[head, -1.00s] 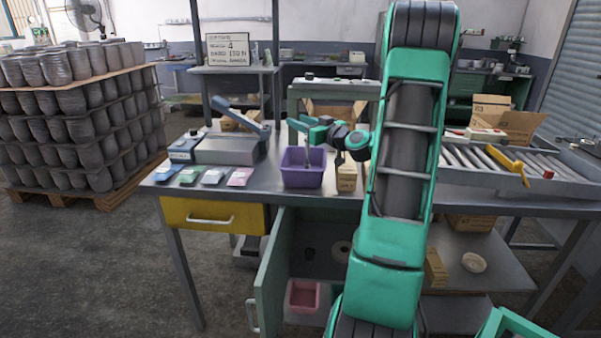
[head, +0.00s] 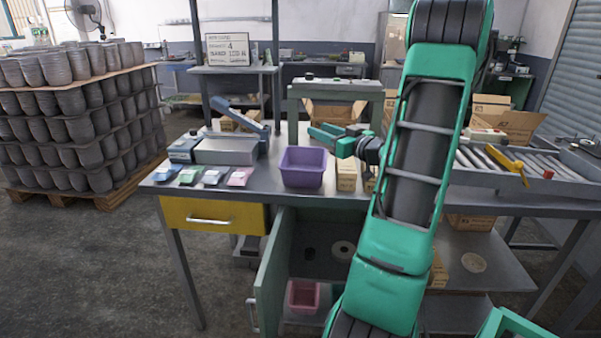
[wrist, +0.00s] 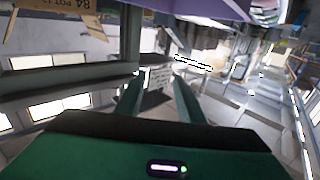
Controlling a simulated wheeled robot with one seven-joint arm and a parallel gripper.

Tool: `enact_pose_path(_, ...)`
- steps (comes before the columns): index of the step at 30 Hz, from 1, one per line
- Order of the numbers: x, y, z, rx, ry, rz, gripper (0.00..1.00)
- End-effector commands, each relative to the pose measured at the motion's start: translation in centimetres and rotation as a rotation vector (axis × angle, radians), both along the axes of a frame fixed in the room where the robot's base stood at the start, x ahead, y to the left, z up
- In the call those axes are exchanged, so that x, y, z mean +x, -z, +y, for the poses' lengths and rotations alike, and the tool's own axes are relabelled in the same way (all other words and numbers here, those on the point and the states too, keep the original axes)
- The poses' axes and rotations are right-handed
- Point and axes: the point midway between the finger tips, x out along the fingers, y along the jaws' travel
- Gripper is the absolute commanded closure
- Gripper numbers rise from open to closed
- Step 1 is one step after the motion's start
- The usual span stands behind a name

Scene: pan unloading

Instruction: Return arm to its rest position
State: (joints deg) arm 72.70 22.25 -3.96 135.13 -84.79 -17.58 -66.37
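My arm (head: 412,190) rises from the front and bends over the table at right of centre. My gripper (head: 320,133) hangs above the table, behind and a little right of the purple bin, with its fingers pointing left. The wrist view shows its two green fingers (wrist: 158,82) apart with nothing between them. The purple bin (head: 303,176) stands on the table and looks empty. A purple surface, likely this bin, crosses the top of the wrist view (wrist: 210,7).
The metal table (head: 262,184) holds a grey scale (head: 228,152), several coloured packets (head: 213,176) and small cartons (head: 346,175). A roller conveyor (head: 490,165) is at right. A cabinet door (head: 273,270) stands open below. A grey frame (head: 335,89) rises behind the gripper.

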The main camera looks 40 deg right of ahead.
Motion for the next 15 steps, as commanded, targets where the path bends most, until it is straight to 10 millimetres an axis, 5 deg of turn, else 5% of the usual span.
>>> enact_pose_path(15, 0.7, 0.2, 1.1, 0.002, -0.024, 0.019, 0.65)
